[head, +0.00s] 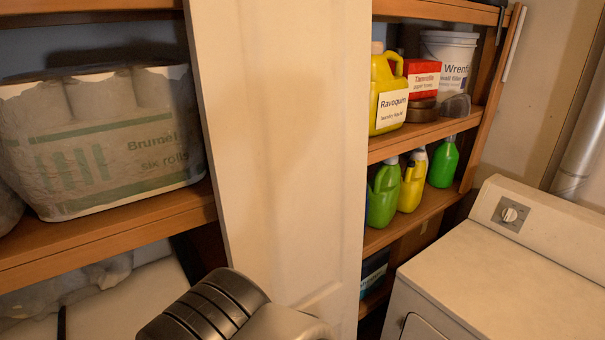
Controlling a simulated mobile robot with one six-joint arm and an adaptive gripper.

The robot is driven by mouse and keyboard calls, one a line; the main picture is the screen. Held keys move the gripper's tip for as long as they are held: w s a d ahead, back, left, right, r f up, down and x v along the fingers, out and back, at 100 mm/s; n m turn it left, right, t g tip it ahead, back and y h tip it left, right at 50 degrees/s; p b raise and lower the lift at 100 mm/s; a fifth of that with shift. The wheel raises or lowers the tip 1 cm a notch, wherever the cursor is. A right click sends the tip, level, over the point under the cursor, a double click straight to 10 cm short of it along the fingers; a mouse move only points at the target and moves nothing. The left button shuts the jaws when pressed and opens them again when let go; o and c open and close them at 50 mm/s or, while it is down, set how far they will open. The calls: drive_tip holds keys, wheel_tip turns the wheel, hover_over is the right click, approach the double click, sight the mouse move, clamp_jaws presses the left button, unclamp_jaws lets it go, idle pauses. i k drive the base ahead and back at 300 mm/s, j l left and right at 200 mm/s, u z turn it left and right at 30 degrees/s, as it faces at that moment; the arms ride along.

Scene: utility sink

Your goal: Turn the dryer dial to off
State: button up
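The dryer (500,285) is a white machine at the lower right of the head view, with a raised sloping back panel. The dial (509,214) is a small light round knob on a grey square plate at the left end of that panel. The marks around it are too small to read, so I cannot tell its setting. Part of my arm shows at the bottom centre, left of the dryer and well apart from the dial. My gripper's fingertips are not in view.
A white door panel (285,130) stands upright in the middle. Wooden shelves right of it hold a yellow Ravoquin jug (387,85), a white bucket (449,60) and several bottles. A wrapped pack of rolls (105,140) sits on the left shelf. The dryer top is clear.

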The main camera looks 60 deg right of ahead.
sight(509, 214)
drive_tip(key=z, duration=3.1)
drive_tip(key=i+l, duration=0.1)
drive_tip(key=i+l+u, duration=0.5)
drive_tip(key=i, duration=0.25)
drive_tip(key=l, duration=0.1)
